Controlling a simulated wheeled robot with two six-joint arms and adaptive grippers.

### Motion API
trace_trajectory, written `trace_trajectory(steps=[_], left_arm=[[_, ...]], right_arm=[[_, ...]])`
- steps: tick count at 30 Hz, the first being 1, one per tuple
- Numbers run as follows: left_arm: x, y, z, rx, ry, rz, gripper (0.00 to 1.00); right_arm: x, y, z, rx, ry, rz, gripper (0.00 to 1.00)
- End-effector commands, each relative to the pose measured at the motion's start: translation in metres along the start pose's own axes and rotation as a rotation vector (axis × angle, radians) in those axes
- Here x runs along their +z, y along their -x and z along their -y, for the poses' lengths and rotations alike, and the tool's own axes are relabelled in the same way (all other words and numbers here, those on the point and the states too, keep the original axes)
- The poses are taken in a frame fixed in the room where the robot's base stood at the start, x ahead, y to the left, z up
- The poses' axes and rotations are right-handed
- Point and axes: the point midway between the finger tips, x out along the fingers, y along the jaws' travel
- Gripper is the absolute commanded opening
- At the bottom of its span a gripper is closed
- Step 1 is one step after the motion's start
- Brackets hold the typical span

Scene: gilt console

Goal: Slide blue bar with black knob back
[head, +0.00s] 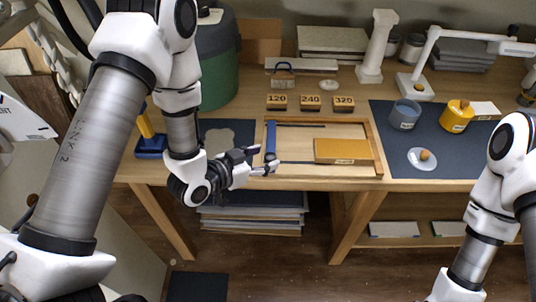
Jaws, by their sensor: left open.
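A narrow blue bar (270,136) stands at the left end of a shallow wooden frame (345,122) on the console, running front to back. My left gripper (265,160) is open at the near end of the bar, with its fingers pointing right. I cannot clearly make out the black knob; the dark fingers overlap that area. I cannot tell whether the fingers touch the bar. My right arm shows at the lower right, but its gripper is out of view.
An orange-yellow block (343,151) lies at the right inside the frame, with thin dark slots left of it. Blocks marked 120 (277,102), 240 (310,102) and 320 (344,103) stand behind. A dark mat (385,163) with cups lies right; a green bin (218,75) stands left.

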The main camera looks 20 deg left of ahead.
Motion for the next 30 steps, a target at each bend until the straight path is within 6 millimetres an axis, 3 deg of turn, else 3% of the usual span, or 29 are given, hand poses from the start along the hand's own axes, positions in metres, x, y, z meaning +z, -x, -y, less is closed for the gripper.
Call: trace_trajectory(steps=[3,7,23,26,29,30], left_arm=[[0.0,0.026,0.002,-0.005,0.007,-0.001,0.57],[0.001,0.044,0.003,-0.005,0.005,0.0,0.57],[0.001,0.048,0.002,-0.001,0.001,0.001,0.57],[0.018,0.048,-0.005,0.012,0.01,0.035,0.57],[0.067,0.049,-0.022,0.037,0.02,0.153,0.57],[0.096,0.052,-0.028,0.033,0.03,0.242,0.57]], right_arm=[[0.0,0.0,0.0,0.0,0.0,0.0,0.48],[0.0,0.0,0.0,0.0,0.0,0.0,0.48],[0.0,0.0,0.0,0.0,0.0,0.0,0.48],[0.0,0.0,0.0,0.0,0.0,0.0,0.48],[0.0,0.0,0.0,0.0,0.0,0.0,0.48],[0.0,0.0,0.0,0.0,0.0,0.0,0.48]])
